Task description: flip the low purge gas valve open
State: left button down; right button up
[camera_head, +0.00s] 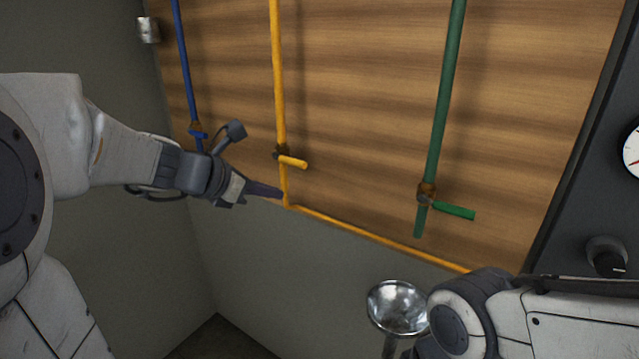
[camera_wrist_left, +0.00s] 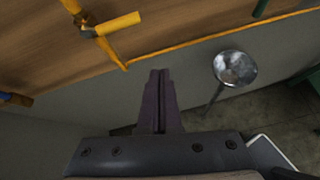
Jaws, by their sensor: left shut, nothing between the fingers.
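Three pipes with valves run down a wooden panel, and no label shows which is the low purge gas valve. The yellow valve handle (camera_head: 293,162) sticks out to the right, across its pipe (camera_head: 279,80); it also shows in the left wrist view (camera_wrist_left: 118,24). The green valve handle (camera_head: 454,211) also points right, across its pipe. The blue valve (camera_head: 197,132) is partly hidden behind my left wrist. My left gripper (camera_head: 276,192) is shut and empty, just below the yellow handle and apart from it. Its closed fingers (camera_wrist_left: 158,85) show in the left wrist view.
A yellow pipe (camera_head: 380,241) runs along the panel's lower edge. A shiny metal funnel-like bowl (camera_head: 397,307) stands at the lower middle, near my right arm. A dark panel with a gauge (camera_head: 632,152) and a knob (camera_head: 606,254) is at the right.

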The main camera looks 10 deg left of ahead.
aim_at(289, 161)
pick_arm(q)
jog(key=a+n, duration=0.1)
jog(key=a, duration=0.1)
jog(key=a+n+t, duration=0.1)
jog(key=shift+w+a+r+n+y, duration=0.3)
jog(key=shift+w+a+r+y, duration=0.05)
jog(key=shift+w+r+y, duration=0.05)
jog(key=b+x, duration=0.1)
jog(key=x, duration=0.9)
jog(key=r+p, duration=0.1)
jog(key=r, duration=0.1)
jog(key=r+p, duration=0.1)
jog(key=r, duration=0.1)
jog(key=shift+w+d, duration=0.1)
jog(key=shift+w, duration=0.3)
jog(key=shift+p, duration=0.3)
